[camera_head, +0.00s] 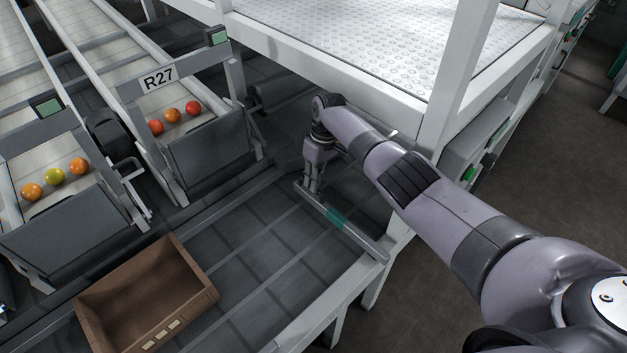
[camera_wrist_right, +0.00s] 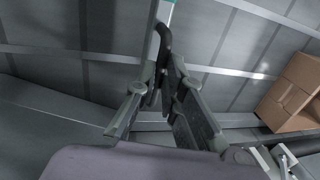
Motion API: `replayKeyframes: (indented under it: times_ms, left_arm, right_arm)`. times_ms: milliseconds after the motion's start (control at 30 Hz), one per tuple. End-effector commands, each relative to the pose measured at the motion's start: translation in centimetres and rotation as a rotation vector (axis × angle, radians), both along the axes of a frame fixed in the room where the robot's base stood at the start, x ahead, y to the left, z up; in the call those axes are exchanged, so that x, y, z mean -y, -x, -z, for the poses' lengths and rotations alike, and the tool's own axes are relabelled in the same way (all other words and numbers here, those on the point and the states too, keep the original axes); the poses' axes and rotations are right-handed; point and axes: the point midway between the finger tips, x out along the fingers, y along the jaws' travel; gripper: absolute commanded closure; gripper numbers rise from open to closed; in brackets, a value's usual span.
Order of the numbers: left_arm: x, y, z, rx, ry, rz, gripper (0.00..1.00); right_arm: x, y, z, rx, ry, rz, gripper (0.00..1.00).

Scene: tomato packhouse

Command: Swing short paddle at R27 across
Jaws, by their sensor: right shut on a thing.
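The short paddle (camera_head: 360,237) is a thin grey bar with a teal band, lying low over the dark slatted conveyor, slanting from below my right gripper toward the conveyor's near right edge. My right gripper (camera_head: 312,190) points down at the paddle's far left end and is shut on it. In the right wrist view my gripper (camera_wrist_right: 165,90) has its fingers closed around a dark upright piece (camera_wrist_right: 163,40), with the teal band (camera_wrist_right: 166,10) beyond it. The lane sign R27 (camera_head: 159,78) is on the frame left of the gripper. My left gripper is out of view.
An open brown crate (camera_head: 203,281) sits on the conveyor at lower left; it also shows in the right wrist view (camera_wrist_right: 292,95). Orange and red tomatoes (camera_head: 173,115) rest at the R27 lane end. A white-framed table (camera_head: 390,90) stands close behind my right arm.

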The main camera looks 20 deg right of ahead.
Motion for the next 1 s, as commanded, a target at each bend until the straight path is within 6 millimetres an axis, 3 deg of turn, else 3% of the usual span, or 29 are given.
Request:
replayKeyframes:
  times_ms: [100,133,400,767,1000]
  left_arm:
    - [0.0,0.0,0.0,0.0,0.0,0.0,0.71]
    - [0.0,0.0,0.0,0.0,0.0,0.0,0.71]
    - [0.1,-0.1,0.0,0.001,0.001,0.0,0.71]
    - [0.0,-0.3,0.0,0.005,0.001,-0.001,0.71]
    - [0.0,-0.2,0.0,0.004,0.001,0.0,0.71]
  right_arm:
    - [0.5,-0.2,-0.1,0.004,0.008,0.01,1.0]
    - [0.5,-0.2,-0.1,0.005,0.007,0.01,0.89]
    - [0.4,-0.1,-0.1,0.003,0.006,0.006,0.71]
    - [0.3,-0.1,-0.4,0.003,0.004,0.002,0.7]
    - [1.1,-0.5,-4.3,0.007,0.003,0.003,0.7]
